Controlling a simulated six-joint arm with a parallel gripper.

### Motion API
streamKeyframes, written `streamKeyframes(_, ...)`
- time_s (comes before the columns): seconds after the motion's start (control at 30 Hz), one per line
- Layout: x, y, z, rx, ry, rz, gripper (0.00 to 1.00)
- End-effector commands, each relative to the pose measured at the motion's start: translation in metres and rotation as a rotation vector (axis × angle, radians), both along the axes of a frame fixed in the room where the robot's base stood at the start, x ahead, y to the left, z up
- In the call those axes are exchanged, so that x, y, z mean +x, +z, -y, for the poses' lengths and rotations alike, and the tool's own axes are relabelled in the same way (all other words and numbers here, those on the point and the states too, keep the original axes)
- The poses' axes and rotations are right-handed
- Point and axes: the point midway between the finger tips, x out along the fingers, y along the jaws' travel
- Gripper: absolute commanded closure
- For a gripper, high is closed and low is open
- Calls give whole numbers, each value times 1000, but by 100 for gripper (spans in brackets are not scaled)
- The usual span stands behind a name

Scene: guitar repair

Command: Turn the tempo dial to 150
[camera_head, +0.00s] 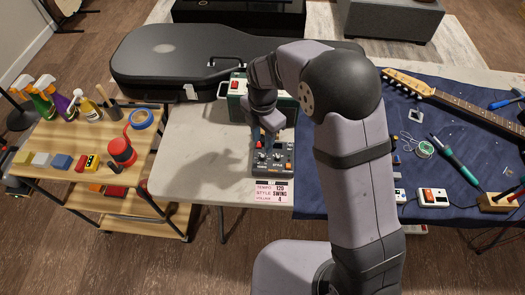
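A dark grey control box (285,168) with several small knobs and a red button lies on the white table. The tempo dial is one of its knobs, but which one is too small to tell. A white label or display (271,192) at its front edge reads tempo 120, style swing, and a third line ending in 4. My gripper (266,134) points down over the back of the box, by its upper left part. Its fingers are small and partly hidden, so I cannot tell whether they touch a knob.
A green case (238,103) stands right behind the box, close to my wrist. A black guitar case (165,60) lies at the back left. A blue mat (325,203) with a guitar neck (455,100) and tools covers the right. The white table (185,150) is clear left of the box.

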Motion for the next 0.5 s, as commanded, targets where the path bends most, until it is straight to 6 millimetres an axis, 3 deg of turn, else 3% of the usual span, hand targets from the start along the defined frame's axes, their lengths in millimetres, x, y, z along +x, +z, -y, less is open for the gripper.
streamKeyframes(0.5, -1, -59, 0, -1, -2, -3, 65)
